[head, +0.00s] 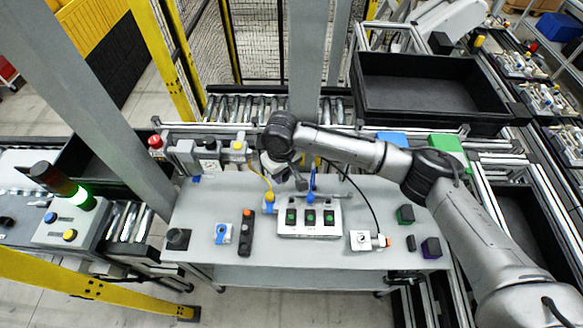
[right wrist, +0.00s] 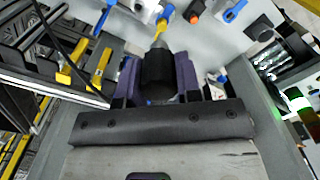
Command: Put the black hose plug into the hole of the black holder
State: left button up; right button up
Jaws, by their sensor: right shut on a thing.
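The black holder (head: 178,238) stands on the left front of the grey table in the head view. A dark block that looks like the same holder (right wrist: 262,28) shows at the upper right of the right wrist view. My right gripper (head: 298,180) is over the back middle of the table, well to the right of the holder. In the right wrist view its purple fingers are shut on a black cylinder, which looks like the black hose plug (right wrist: 159,72). In the head view the plug is hidden or too small to tell. My left gripper is not in view.
A box with several green switches (head: 310,217) stands mid-table with blue plugs behind it. A blue-white part (head: 222,234) and a black part with an orange end (head: 246,232) stand between it and the holder. A cabled white box (head: 361,240) stands to the right.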

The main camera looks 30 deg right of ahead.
jog(key=a+n+b, duration=0.4)
jog(key=a+b, duration=0.7)
jog(key=a, duration=0.7)
jog(key=shift+s+f+b, duration=0.15)
jog(key=shift+f+b, duration=2.05)
jog(key=shift+f, duration=5.65)
jog(key=shift+s+f+b, duration=0.15)
jog(key=shift+f+b, duration=2.05)
jog(key=shift+f, duration=5.6)
jog(key=shift+f, duration=0.1)
jog(key=shift+p, duration=0.3)
